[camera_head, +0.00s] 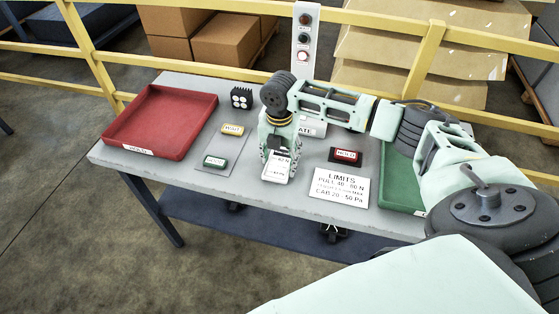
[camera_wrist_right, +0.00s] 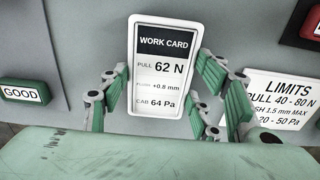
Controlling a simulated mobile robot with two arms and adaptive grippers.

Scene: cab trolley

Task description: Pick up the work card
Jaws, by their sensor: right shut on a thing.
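The work card (camera_head: 277,170) is a white card with a dark header, near the middle of the grey table's front part. In the right wrist view the card (camera_wrist_right: 163,100) reads "PULL 62 N", a small line with "+0.8 mm", and "CAB 64 Pa". My right gripper (camera_head: 279,155) points down over it, with its green-padded fingers (camera_wrist_right: 163,78) on the card's left and right sides; it is shut on the card. I cannot tell whether the card is clear of the table. My left gripper is not in view.
On the table (camera_head: 145,162) are a red HOLD tray (camera_head: 170,110), a GOOD button (camera_head: 216,162), a yellow button (camera_head: 233,129), a red HOLD button (camera_head: 346,156), a LIMITS sign (camera_head: 339,187) and a green tray (camera_head: 395,180). A yellow railing (camera_head: 230,70) runs behind.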

